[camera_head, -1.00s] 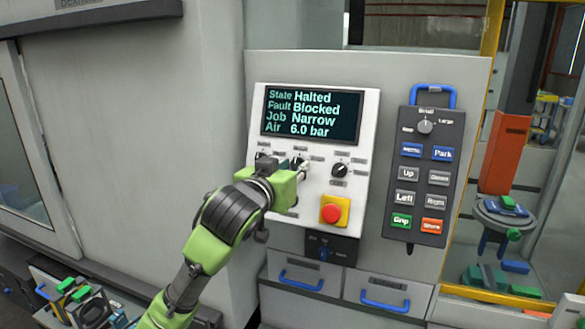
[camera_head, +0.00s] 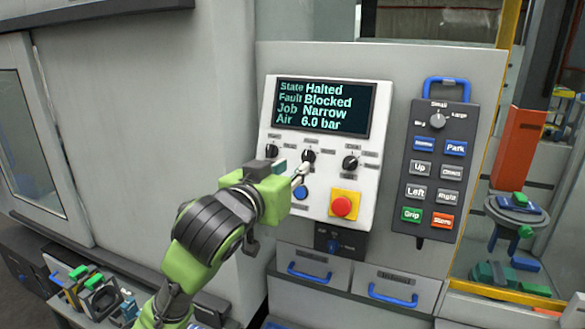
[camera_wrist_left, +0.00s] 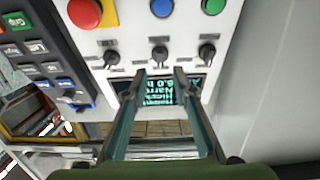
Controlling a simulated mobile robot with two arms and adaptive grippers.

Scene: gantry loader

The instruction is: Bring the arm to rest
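My left arm comes in from the bottom left in the head view. Its green and black gripper (camera_head: 302,170) is in front of the white control panel (camera_head: 325,135), just below the middle black knob (camera_head: 308,157). The left wrist view shows the two fingers (camera_wrist_left: 161,76) apart with nothing held between them. The middle knob (camera_wrist_left: 160,55) is just beyond the fingertips, with visible space around it. The display (camera_head: 320,107) reads State Halted, Fault Blocked, Job Narrow, Air 6.0 bar. My right gripper is out of view.
A red stop button (camera_head: 342,206) on yellow and a blue button (camera_head: 301,193) sit below the knobs. A dark pendant (camera_head: 434,170) hangs at the right. Drawers with blue handles (camera_head: 393,295) are below. A bin of parts (camera_head: 90,295) stands at the lower left.

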